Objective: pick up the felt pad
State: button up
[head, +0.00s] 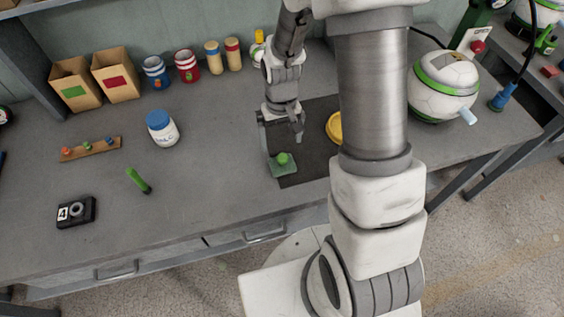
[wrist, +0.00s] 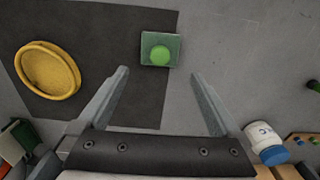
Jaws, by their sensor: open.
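The felt pad appears to be the small dull-green square (head: 279,170) at the lower left edge of a dark mat. It carries a bright green round knob or ball (head: 283,158). My gripper (head: 297,136) is open and empty, above the mat and a little behind the pad. In the wrist view the pad (wrist: 173,40) lies just beyond the open fingertips of my gripper (wrist: 159,73), roughly centred between them. I see no contact between fingers and pad.
The dark mat (wrist: 100,35) also bears a yellow round dish (wrist: 48,70). A white-green ball-shaped machine (head: 440,90) stands right.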

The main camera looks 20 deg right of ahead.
aim_at(282, 157)
notch_tip(282, 157, down, 3)
jog(key=shift+r, duration=0.15)
jog(key=shift+s+f, duration=0.2)
jog(key=shift+f, duration=1.15)
jog(key=shift+s+f, duration=0.2)
jog(key=shift+f, duration=1.1)
jog(key=c, duration=1.1)
